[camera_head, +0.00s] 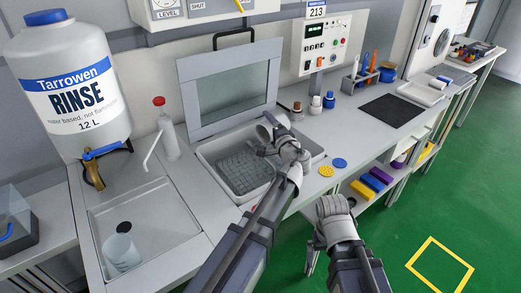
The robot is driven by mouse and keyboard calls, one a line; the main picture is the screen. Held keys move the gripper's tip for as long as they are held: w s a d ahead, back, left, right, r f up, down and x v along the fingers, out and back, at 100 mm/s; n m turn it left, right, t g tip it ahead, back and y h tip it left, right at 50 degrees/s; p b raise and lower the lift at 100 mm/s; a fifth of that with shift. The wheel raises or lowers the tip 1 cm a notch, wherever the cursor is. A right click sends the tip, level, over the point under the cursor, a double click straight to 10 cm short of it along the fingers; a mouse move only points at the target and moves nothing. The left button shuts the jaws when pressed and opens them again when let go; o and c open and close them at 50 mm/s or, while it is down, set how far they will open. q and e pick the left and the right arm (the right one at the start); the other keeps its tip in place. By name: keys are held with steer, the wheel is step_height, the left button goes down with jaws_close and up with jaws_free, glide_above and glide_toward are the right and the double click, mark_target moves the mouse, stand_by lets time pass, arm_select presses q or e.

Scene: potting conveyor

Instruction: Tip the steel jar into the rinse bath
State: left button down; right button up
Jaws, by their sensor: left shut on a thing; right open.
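The steel jar (266,128) is a small grey cylinder held tilted over a basin at the centre. My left gripper (281,147) is shut on it and hides part of it. Which way its mouth points is hard to tell, and I see no contents. The basin, which looks like the rinse bath (206,153), has a pale rim, a grey mesh floor and a raised framed lid (231,82) behind it. My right gripper (333,207) is open and empty in front of the bench, over the green floor.
A large rinse jug (70,95) and a wash bottle (168,135) stand left. A sink (165,215) holds a white beaker (121,248). Yellow (326,171) and blue (340,163) discs lie right of the basin. A control box (322,43) and small bottles are behind.

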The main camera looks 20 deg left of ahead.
arm_select(q)
steer(key=shift+s+a+r+n+t, duration=0.1)
steer(key=shift+s+r+n+t, duration=0.15)
steer(key=shift+n, duration=0.35)
steer(key=shift+w+m, duration=0.25)
steer(key=shift+m, duration=0.15)
steer(key=shift+w+d+f+m+g+p, duration=0.2)
steer(key=shift+f+m+g+p, duration=0.2)
steer(key=shift+m, duration=0.2)
steer(key=shift+f+m, duration=0.25)
steer(key=shift+m, duration=0.05)
steer(key=shift+g, duration=0.25)
